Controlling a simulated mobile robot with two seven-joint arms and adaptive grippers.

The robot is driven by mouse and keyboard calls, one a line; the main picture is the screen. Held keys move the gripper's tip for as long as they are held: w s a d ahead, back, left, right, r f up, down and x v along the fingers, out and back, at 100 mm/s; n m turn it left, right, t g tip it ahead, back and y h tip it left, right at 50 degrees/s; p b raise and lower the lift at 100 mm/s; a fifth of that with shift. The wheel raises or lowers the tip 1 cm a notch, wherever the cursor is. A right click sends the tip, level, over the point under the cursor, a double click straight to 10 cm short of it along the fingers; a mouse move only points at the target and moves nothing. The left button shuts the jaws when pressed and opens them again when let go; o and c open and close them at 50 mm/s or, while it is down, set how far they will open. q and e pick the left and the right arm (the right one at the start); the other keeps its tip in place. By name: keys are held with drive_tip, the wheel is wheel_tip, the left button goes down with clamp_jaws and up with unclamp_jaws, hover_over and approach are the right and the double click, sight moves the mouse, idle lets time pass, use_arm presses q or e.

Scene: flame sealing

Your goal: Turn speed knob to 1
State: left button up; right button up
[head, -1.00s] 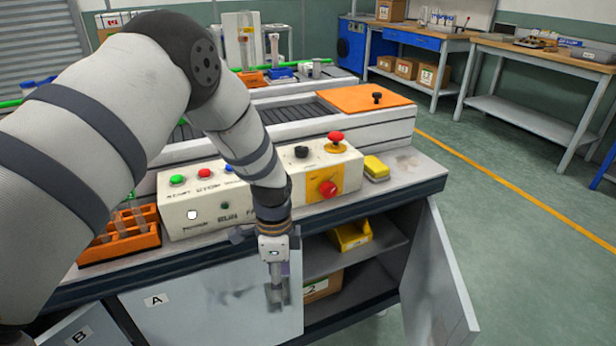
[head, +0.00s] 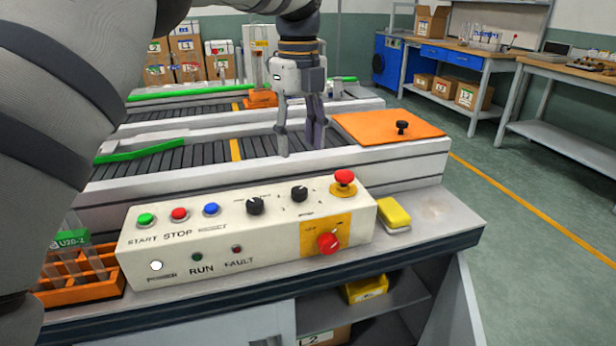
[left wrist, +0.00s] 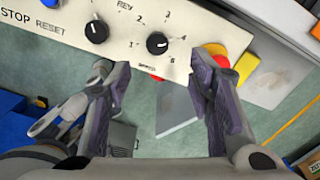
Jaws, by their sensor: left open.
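The cream control panel (head: 222,250) carries two black knobs. The right black knob (head: 299,193) has numbers around it; in the left wrist view this knob (left wrist: 157,43) shows a white mark toward its right side. The other black knob (head: 255,206), near a REV label, also shows in the left wrist view (left wrist: 97,31). My left gripper (head: 301,144) is open and empty, raised above the panel and pointing down. In the left wrist view its two fingers (left wrist: 160,75) stand apart, with the numbered knob beyond and between the tips, untouched. My right gripper is not in view.
A red emergency button (head: 344,177) and a red rotary switch (head: 328,243) sit right of the knobs. Green, red and blue buttons line the panel's left. A yellow block (head: 395,214) lies beside the panel. An orange tube rack (head: 80,290) stands left. The conveyor (head: 200,155) runs behind.

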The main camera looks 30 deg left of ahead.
sight(299, 190)
use_arm(q)
drive_tip(key=f, duration=0.9)
drive_tip(key=shift+s+f, duration=0.25)
drive_tip(key=shift+f, duration=0.1)
drive_tip(key=shift+c, duration=0.4)
clamp_jaws()
